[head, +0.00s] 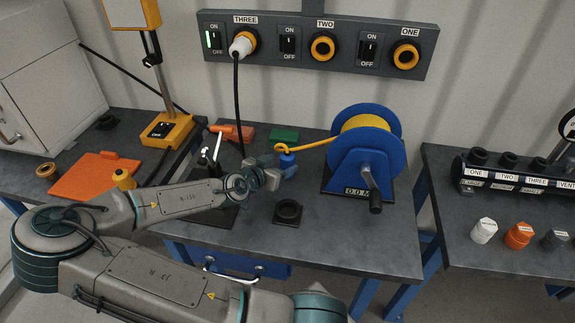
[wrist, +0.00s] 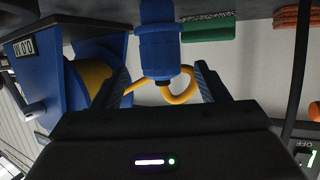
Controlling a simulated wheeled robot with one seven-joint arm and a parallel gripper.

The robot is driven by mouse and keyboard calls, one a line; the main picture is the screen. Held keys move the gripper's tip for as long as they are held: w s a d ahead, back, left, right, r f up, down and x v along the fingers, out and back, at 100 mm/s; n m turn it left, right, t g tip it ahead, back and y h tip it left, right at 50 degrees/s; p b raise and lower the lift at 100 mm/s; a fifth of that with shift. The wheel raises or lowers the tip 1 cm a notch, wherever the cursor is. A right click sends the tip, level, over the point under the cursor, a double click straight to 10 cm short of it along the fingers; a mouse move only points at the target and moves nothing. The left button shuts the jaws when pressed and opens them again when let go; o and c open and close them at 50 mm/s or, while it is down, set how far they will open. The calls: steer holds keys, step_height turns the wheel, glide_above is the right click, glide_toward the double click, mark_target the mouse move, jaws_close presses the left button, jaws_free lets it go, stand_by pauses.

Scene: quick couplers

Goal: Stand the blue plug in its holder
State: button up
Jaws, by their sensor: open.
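The blue plug (head: 287,162) stands upright near the middle of the workbench, left of the reel, with a yellow cable looping from its top. In the wrist view, which is upside down, the plug (wrist: 159,52) is seen up close. My gripper (head: 272,173) is open beside the plug. In the wrist view its fingertips (wrist: 162,84) are on either side of the plug's cable end, with gaps showing. What the plug's lower end rests on is hidden. A black ring-shaped holder (head: 288,211) on a square base sits empty on the bench, nearer the front.
A blue reel (head: 352,165) with yellow cable and a crank stands close on the right. A green block (head: 284,135) and an orange block (head: 232,133) lie behind. A black cable hangs from a white plug (head: 242,44) in the wall panel. The bench's front right is clear.

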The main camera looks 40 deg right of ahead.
mark_target(291, 158)
steer(key=shift+p+x, duration=0.4)
steer(key=shift+x, duration=3.05)
steer(key=shift+f, duration=0.15)
steer(key=c, duration=1.2)
step_height(291, 158, up, 10)
steer(key=shift+r, duration=0.1)
